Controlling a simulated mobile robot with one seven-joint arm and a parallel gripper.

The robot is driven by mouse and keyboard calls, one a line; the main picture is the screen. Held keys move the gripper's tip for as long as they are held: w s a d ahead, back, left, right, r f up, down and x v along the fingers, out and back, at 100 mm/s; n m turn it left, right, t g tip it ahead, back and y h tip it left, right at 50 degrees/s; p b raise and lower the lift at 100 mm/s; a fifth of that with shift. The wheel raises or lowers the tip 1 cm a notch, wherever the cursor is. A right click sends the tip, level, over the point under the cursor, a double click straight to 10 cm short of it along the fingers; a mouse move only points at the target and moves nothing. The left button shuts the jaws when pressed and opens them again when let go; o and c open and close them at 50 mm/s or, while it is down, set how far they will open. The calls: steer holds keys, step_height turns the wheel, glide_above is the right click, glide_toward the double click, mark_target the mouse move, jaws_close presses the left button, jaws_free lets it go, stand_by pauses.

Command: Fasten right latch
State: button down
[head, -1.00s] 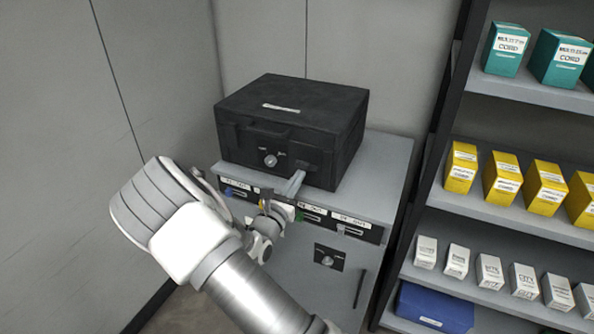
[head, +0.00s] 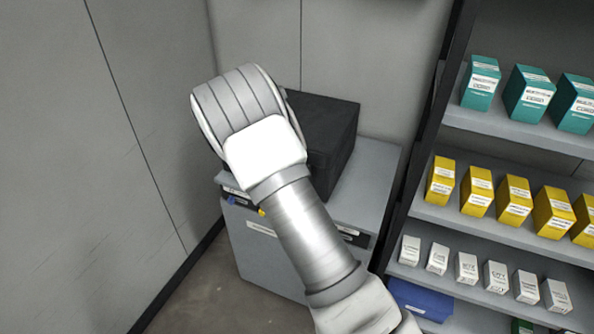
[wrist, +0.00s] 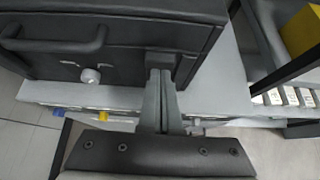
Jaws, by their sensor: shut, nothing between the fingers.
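A black case (head: 338,115) stands on a grey cabinet. A dark block (wrist: 187,68) that looks like the right latch sits near the right end of that face. My gripper (wrist: 160,74) is shut and empty, its grey fingertips at the left part of this block. I cannot tell whether they touch it. In the head view my arm hides the gripper, the latch and most of the case front.
The grey cabinet top (head: 376,170) is bare to the right of the case. A dark-framed shelf (head: 480,120) with teal, yellow and white boxes stands at the right. A grey wall (head: 80,150) is close on the left.

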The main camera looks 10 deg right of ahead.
steer(key=shift+s+a+f, duration=0.1)
steer(key=shift+f, duration=0.05)
steer(key=shift+r+p, duration=0.35)
steer(key=shift+r, duration=0.4)
steer(key=shift+s+a, duration=0.1)
